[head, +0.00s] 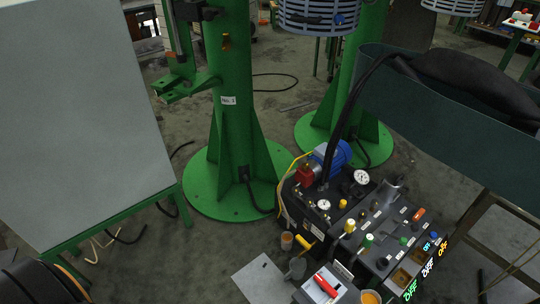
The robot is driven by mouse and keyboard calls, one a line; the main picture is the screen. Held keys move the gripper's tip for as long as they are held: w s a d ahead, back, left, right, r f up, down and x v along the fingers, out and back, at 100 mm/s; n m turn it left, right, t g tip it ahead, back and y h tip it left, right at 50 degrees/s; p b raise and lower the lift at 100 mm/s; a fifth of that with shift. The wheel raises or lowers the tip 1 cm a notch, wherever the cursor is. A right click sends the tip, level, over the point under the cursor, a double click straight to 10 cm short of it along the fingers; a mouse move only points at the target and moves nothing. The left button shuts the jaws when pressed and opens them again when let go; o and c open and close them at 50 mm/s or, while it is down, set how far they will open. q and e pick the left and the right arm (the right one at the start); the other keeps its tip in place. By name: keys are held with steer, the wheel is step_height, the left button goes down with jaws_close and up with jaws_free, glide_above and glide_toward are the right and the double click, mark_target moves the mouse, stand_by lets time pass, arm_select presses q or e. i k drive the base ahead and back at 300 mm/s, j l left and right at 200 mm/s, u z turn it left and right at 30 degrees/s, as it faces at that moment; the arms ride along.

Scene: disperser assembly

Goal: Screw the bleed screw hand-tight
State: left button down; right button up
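A black hydraulic unit (328,232) stands on the floor right of centre, with two round dial gauges (361,177), a blue motor (332,157) and a red block (305,176). Its top carries several small knobs and caps, among them a yellow one (349,226), a green one (368,240) and an orange-red one (418,215). The bleed screw is too small to tell apart from these fittings. Neither of my grippers shows in the head view.
A green column (230,110) on a round base stands behind the unit. A grey panel (80,110) on a green frame fills the left. A dark green trough (440,110) is at the right. A box with a red-handled tool (325,285) and cups stand in front.

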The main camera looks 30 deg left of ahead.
mark_target(305, 166)
steer(key=i+j, duration=0.1)
steer(key=j, duration=0.25)
steer(key=i+j+u, duration=0.1)
steer(key=j, duration=0.3)
steer(key=i+j, duration=0.1)
steer(key=j, duration=0.25)
steer(key=i+j+u, duration=0.1)
steer(key=j, duration=0.3)
steer(key=i+j, duration=0.15)
steer(key=j, duration=0.2)
steer(key=i+l+u, duration=0.2)
steer(key=i, duration=0.85)
steer(key=j, duration=0.1)
